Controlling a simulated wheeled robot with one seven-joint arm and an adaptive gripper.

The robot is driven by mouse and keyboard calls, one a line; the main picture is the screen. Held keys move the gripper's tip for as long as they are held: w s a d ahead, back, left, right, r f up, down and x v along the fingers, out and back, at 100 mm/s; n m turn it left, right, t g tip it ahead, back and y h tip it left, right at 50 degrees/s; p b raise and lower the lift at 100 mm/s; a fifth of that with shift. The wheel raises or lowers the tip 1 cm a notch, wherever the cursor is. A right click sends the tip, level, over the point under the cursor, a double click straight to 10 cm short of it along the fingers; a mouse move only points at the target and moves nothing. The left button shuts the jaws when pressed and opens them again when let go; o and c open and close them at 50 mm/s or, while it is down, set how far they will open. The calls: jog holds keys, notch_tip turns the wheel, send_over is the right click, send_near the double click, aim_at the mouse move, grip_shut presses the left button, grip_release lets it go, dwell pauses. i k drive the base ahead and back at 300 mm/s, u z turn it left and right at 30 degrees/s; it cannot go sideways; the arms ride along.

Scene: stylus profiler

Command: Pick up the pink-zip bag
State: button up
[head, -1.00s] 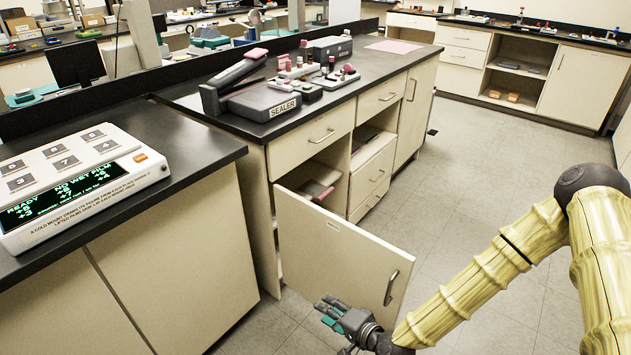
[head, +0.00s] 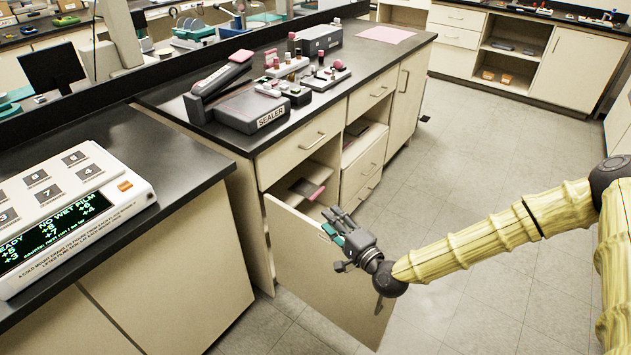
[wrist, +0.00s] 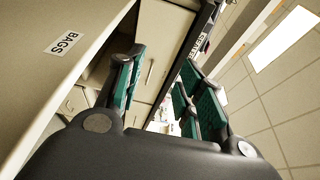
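The pink-zip bag (head: 307,188) looks like a flat, dark and grey piece with a pink edge, lying on a shelf inside the open cabinet under the sealer. It is partly in shade, and I cannot make it out in the wrist view. My gripper (head: 334,222) is raised in front of the cabinet opening, near the top of the open door (head: 320,275), apart from the bag. In the wrist view, my gripper (wrist: 160,85) shows its teal-padded fingers spread with nothing between them.
The counter above holds the sealer (head: 252,108) and several small bottles. A display unit (head: 75,215) stands on the left counter. The floor (head: 470,170) to the right is clear.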

aim_at(309, 191)
jog(key=u, duration=0.05)
jog(key=i, duration=1.2)
